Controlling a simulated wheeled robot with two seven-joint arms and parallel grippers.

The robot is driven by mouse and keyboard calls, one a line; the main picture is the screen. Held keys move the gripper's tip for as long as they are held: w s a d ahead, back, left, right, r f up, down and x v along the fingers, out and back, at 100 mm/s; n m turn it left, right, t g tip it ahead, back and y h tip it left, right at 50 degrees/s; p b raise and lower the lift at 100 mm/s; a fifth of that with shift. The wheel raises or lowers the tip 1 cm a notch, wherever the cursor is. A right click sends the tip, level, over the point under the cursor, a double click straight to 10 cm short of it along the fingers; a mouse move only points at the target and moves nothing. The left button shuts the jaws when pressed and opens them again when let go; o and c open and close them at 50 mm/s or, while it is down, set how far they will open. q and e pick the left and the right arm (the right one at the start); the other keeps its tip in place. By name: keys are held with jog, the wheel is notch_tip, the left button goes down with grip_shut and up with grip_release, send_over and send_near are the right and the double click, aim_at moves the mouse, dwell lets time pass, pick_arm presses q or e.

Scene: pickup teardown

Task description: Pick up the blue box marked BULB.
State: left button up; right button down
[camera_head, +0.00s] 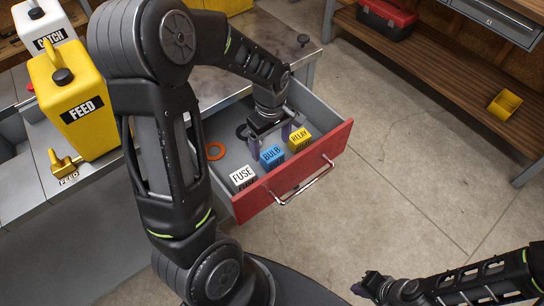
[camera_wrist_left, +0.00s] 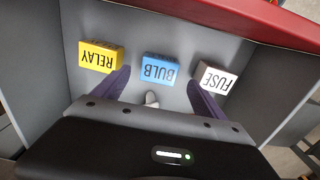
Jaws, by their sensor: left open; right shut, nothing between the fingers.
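The blue box marked BULB (camera_head: 272,155) stands in the open red-fronted drawer (camera_head: 325,150), between the white FUSE box (camera_head: 242,177) and the yellow RELAY box (camera_head: 300,141). In the left wrist view the BULB box (camera_wrist_left: 160,68) appears upside down, with RELAY (camera_wrist_left: 101,56) to its left and FUSE (camera_wrist_left: 214,77) to its right. My left gripper (camera_head: 270,141) is open and reaches down into the drawer beside the BULB box. In the left wrist view its purple fingers (camera_wrist_left: 157,88) point toward the gaps on either side of that box. My right gripper (camera_head: 370,286) is shut and empty, low over the floor.
An orange ring (camera_head: 215,151) and a dark ring lie in the drawer. A yellow FEED jug (camera_head: 75,105) and a white CATCH jug (camera_head: 45,28) stand on the bench at left. A shelf with a red toolbox (camera_head: 387,18) is at upper right. The floor between is clear.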

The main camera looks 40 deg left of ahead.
aim_at(272, 153)
pick_arm(q)
jog(key=shift+w+d+f+p, duration=0.1)
jog(key=shift+f+p, duration=0.25)
jog(key=shift+f, duration=2.25)
jog(key=c, duration=1.5)
